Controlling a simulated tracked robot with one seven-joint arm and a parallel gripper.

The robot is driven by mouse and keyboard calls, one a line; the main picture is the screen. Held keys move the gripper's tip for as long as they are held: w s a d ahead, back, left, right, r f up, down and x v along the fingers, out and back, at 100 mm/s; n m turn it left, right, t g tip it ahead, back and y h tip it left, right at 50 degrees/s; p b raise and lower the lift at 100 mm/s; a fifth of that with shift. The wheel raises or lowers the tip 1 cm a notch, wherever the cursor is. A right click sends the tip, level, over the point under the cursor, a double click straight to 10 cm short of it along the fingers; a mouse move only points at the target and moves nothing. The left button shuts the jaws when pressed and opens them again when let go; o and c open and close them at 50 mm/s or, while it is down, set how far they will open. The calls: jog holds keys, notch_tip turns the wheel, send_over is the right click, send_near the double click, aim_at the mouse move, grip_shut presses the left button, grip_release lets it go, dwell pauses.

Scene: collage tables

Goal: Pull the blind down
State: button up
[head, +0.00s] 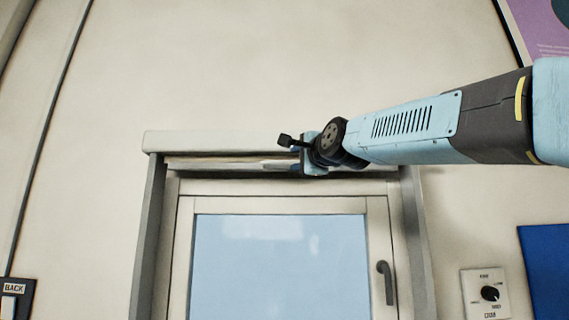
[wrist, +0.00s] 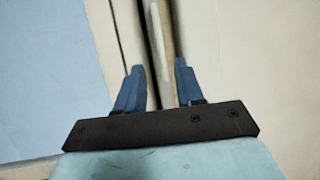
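The blind is rolled up at the top of the window, under a pale cassette (head: 215,142). Its bottom bar (head: 215,164) shows as a thin light strip just below the cassette. My gripper (head: 305,158) is at the right part of this bar, partly hiding it. In the wrist view, the two blue fingers of my gripper (wrist: 160,66) stand apart, one on each side of the bar (wrist: 165,50). Narrow dark gaps seem to show beside the bar; contact is not clear.
The window (head: 280,262) below is uncovered, with a handle (head: 385,282) on its right side. Grey side rails (head: 148,235) flank it. A dial panel (head: 485,293) and a blue board (head: 545,265) are on the wall at right.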

aim_at(284, 162)
jog(key=x, duration=0.8)
jog(key=shift+w+a, duration=0.1)
jog(key=shift+w, duration=0.2)
jog(key=shift+c, duration=0.5)
grip_shut()
